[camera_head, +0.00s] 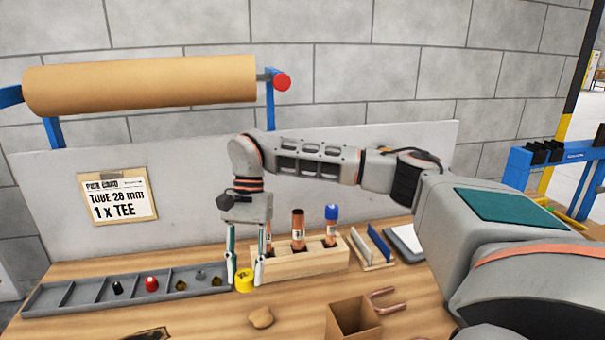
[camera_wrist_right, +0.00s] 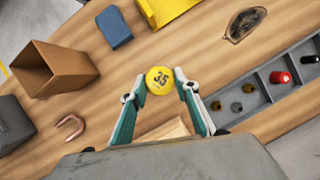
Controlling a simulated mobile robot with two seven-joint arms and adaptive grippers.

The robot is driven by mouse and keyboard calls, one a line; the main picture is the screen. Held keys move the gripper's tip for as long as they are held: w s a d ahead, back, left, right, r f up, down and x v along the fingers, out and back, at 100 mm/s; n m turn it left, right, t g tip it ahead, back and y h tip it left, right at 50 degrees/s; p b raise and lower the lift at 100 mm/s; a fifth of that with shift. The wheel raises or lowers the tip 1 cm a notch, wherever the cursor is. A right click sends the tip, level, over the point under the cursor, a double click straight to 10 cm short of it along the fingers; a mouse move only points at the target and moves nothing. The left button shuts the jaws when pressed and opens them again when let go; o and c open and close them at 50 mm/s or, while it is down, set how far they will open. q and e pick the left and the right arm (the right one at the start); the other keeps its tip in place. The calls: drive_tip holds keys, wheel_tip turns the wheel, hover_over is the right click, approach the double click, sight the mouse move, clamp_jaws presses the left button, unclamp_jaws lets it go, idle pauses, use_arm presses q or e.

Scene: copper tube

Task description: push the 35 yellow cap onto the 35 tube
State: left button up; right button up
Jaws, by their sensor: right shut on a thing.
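My right gripper (camera_head: 244,272) points down with its fingers on either side of the yellow cap (camera_head: 244,281) and is shut on it. In the right wrist view the cap (camera_wrist_right: 159,80) sits at the fingertips, its face marked 35. The cap is in front of the wooden block (camera_head: 310,265), low near the table; whether it touches the table I cannot tell. Copper tubes stand upright in the block: a bare-topped middle tube (camera_head: 298,228), a right tube with a blue cap (camera_head: 331,228), and a left tube partly hidden by my gripper. No size marks show on the tubes. My left gripper is out of view.
A grey divided tray (camera_head: 90,291) with small caps and fittings lies left of the gripper. A rack with a blue divider (camera_head: 378,246) stands right of the block.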

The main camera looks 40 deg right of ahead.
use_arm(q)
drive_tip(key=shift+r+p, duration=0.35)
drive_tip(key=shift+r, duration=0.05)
use_arm(e)
drive_tip(key=w+d+r+m+t+h, duration=0.1)
drive_tip(key=w+d+r+m+t, duration=0.1)
drive_tip(key=d+r+m, duration=0.5)
drive_tip(key=w+d+r+m+t+h, duration=0.1)
drive_tip(key=w+d+r+m+t, duration=0.2)
drive_tip(key=d+m, duration=1)
wheel_tip(320, 180, up, 4)
drive_tip(key=m+t, duration=0.2)
drive_tip(key=shift+w+d+m, duration=0.25)
drive_tip(key=shift+d+m, duration=0.05)
drive_tip(key=shift+d, duration=0.1)
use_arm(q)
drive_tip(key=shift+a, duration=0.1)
